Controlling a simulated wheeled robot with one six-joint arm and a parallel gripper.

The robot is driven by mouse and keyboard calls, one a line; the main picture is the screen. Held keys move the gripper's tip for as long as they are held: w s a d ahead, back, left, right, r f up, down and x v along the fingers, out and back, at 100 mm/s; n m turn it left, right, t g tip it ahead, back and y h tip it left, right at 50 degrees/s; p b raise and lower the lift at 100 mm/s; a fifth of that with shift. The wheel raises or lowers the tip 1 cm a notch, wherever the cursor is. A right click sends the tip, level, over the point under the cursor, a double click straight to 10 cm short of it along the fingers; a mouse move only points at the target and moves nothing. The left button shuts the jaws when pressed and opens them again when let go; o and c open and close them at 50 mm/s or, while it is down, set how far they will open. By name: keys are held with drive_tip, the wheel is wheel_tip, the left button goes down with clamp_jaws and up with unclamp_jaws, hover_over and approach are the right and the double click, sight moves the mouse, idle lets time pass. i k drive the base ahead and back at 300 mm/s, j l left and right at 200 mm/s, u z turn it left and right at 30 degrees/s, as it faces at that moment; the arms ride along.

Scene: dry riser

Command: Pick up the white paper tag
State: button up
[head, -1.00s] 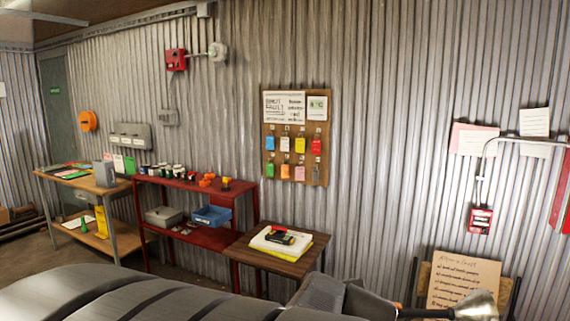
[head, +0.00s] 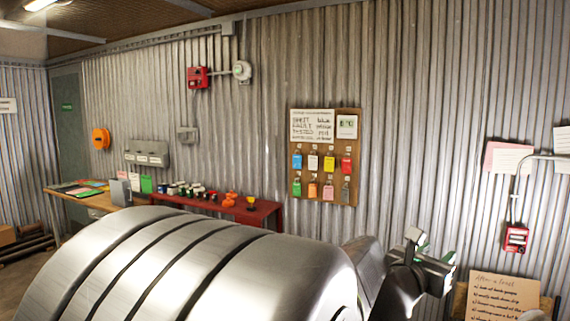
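A pale, whitish tag (head: 313,162) hangs in the upper row of tags on the brown wooden board (head: 351,188), between a blue tag (head: 297,161) and a yellow tag (head: 329,163). It is small in view, and I cannot tell whether it is paper. My gripper (head: 435,254) is at the lower right, in front of the corrugated wall and well below and right of the board. Its two fingers, with green on them, look apart with nothing between them. My arm's large metal link fills the lower middle.
A red shelf (head: 262,213) holds small coloured items. A wooden table (head: 72,196) stands at the left. Red boxes (head: 198,77) and (head: 516,239) are on the wall. A handwritten cardboard sign (head: 500,297) stands at the lower right. The wall around the board is clear.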

sight(312, 159)
drive_tip(key=i+j+u, duration=0.2)
drive_tip(key=i+j, duration=0.35)
drive_tip(key=j, duration=0.25)
drive_tip(key=i+j+u, duration=0.15)
drive_tip(key=i+j, duration=0.5)
drive_tip(key=i+l+u, duration=0.2)
drive_tip(key=i+l, duration=0.4)
drive_tip(key=i+l+u, duration=0.15)
drive_tip(key=i+l, duration=0.45)
drive_tip(key=l, duration=0.2)
drive_tip(key=i+l, duration=0.1)
drive_tip(key=l, duration=0.5)
drive_tip(key=i+l+u, duration=0.1)
drive_tip(key=l, duration=0.45)
